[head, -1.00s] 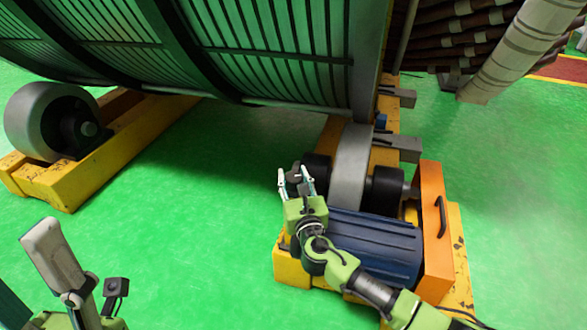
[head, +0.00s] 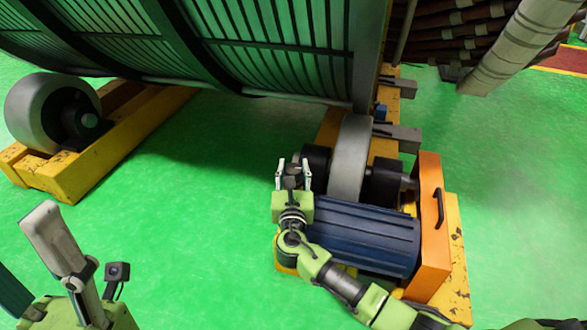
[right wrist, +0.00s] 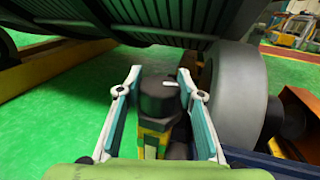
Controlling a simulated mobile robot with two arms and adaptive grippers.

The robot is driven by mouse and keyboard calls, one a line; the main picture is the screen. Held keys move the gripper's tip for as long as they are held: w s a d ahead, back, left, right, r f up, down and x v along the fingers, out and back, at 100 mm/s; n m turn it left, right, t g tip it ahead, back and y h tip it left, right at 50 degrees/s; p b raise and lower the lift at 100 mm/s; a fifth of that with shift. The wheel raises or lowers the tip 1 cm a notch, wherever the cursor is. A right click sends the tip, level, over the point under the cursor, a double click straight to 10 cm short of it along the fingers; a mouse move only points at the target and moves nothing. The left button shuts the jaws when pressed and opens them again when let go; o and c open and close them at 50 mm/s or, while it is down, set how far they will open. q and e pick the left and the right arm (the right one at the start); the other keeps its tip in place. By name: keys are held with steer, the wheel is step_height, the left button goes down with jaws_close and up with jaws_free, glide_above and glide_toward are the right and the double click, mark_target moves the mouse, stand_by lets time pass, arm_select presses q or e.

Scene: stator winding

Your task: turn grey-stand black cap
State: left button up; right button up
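The black cap (right wrist: 160,97), round with a white mark on its top, sits on a yellow-and-dark body low in the right wrist view. My right gripper (right wrist: 158,88) is open, with one finger on each side of the cap and visible gaps to it. In the head view my right gripper (head: 293,172) is beside the black roller hub, and its fingers mostly hide the cap. My left gripper (head: 58,240) shows only in part at the lower left, far from the cap. I cannot make out a grey stand as such.
A grey roller (head: 351,160) and a blue ribbed motor (head: 360,238) sit on a yellow frame (head: 458,260) with an orange guard (head: 432,215). The large green slatted stator (head: 280,60) hangs above. Another roller (head: 42,112) is at left. Green floor between is clear.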

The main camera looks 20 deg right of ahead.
steer(key=o, duration=0.3)
steer(key=v, duration=1.2)
